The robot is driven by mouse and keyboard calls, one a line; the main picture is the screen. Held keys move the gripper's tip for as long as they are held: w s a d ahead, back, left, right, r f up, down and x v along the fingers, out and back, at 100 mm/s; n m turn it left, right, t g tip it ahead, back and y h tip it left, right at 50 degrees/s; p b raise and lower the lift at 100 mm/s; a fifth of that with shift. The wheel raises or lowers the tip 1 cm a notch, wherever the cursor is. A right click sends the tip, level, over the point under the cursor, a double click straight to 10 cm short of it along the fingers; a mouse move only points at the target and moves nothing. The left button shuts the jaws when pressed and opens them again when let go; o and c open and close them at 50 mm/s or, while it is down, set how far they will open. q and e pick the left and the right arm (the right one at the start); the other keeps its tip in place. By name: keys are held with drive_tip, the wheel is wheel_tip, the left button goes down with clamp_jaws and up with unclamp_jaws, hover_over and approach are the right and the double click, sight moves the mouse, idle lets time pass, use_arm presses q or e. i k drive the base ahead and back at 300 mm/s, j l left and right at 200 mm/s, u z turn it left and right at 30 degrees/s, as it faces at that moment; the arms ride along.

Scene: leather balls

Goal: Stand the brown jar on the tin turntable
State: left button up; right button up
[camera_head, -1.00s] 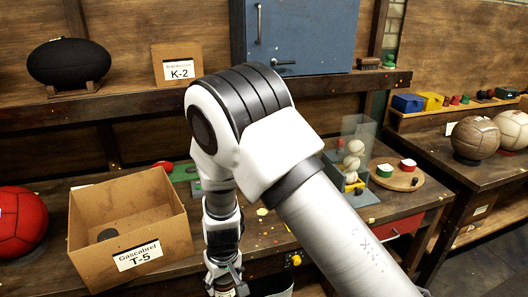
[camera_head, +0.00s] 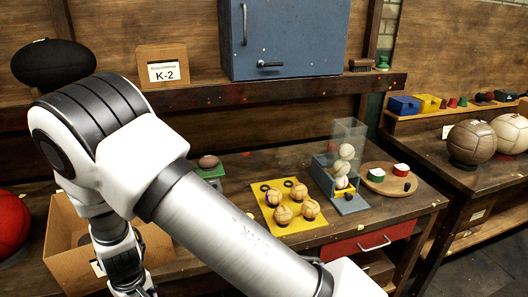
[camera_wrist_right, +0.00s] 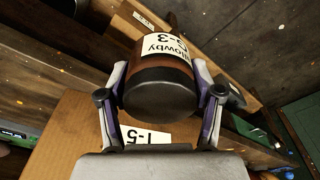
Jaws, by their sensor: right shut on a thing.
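The round wooden turntable (camera_head: 374,184) lies on the bench at right of centre. It bears a green-and-white tin (camera_head: 376,175), a red-and-white tin (camera_head: 401,170) and a small dark piece. My left gripper is out of view.
The cardboard box (camera_head: 60,247) stands beside my right wrist, partly hidden; it also shows in the wrist view (camera_wrist_right: 75,140). A clear-fronted ball dispenser (camera_head: 348,205) stands just left of the turntable. A yellow board (camera_head: 288,230) holds several small balls.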

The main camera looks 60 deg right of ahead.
sight(395, 182)
drive_tip(key=k+l+u, duration=0.15)
drive_tip(key=l, duration=0.45)
drive_tip(key=k+l+u, duration=0.15)
drive_tip(key=k+l, duration=0.15)
drive_tip(key=l, duration=0.25)
drive_tip(key=k+l+u, duration=0.15)
drive_tip(key=k+l, duration=0.15)
drive_tip(key=l, duration=0.25)
drive_tip(key=k+l+u, duration=0.15)
drive_tip(key=k+l, duration=0.15)
drive_tip(key=l, duration=0.2)
drive_tip(key=k+l+u, duration=0.15)
drive_tip(key=k+l, duration=0.35)
drive_tip(key=l, duration=0.2)
drive_tip(key=k+l, duration=0.15)
drive_tip(key=l, duration=0.15)
drive_tip(key=k+l, duration=0.15)
drive_tip(key=l, duration=0.2)
drive_tip(key=k+l, duration=0.1)
drive_tip(key=l, duration=0.25)
drive_tip(key=k+l+z, duration=0.1)
drive_tip(key=l, duration=0.25)
drive_tip(key=k+l, duration=0.2)
drive_tip(key=l, duration=0.15)
